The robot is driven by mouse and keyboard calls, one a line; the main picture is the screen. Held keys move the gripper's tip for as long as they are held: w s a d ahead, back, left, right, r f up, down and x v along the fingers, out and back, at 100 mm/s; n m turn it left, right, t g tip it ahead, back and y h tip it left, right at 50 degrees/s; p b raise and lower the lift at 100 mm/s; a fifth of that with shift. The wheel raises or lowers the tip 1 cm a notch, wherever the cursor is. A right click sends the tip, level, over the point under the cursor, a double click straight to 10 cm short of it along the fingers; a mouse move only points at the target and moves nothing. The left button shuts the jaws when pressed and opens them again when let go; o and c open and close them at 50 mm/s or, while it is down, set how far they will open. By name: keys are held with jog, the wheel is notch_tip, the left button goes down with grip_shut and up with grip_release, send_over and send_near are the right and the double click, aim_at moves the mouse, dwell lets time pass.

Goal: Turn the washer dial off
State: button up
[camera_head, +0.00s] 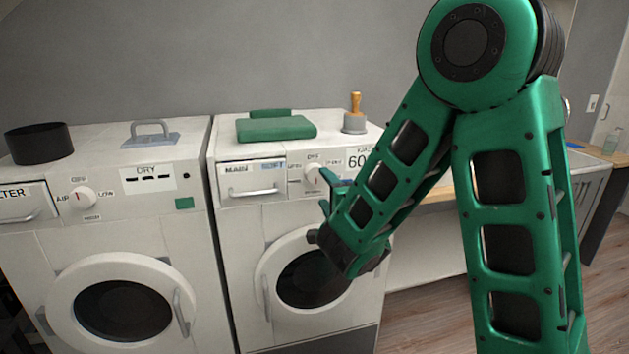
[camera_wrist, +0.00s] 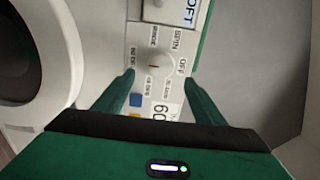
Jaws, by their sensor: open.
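The washer (camera_head: 240,229) is the right of two white machines. Its round white dial (camera_head: 311,173) is on the front panel, with an OFF label above it. In the wrist view the dial (camera_wrist: 155,66) sits between my two green fingers, a little beyond their tips. It bears a short red mark lying roughly across the picture, and OFF is printed to its right. I cannot tell which end of the mark is the pointer. My gripper (camera_wrist: 158,78) is open and empty in front of the panel. In the head view my gripper (camera_head: 327,191) is partly hidden by my arm.
A dryer (camera_head: 215,290) stands left with its own dial (camera_head: 79,198). The washer's drawer (camera_head: 252,182) is beside the dial and its round door (camera_head: 268,262) below.

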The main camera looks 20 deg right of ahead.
aim_at(316, 176)
jog(key=shift+w, duration=4.3)
jog(key=shift+c, duration=0.3)
jog(key=c, duration=1)
jog(key=shift+a, duration=0.15)
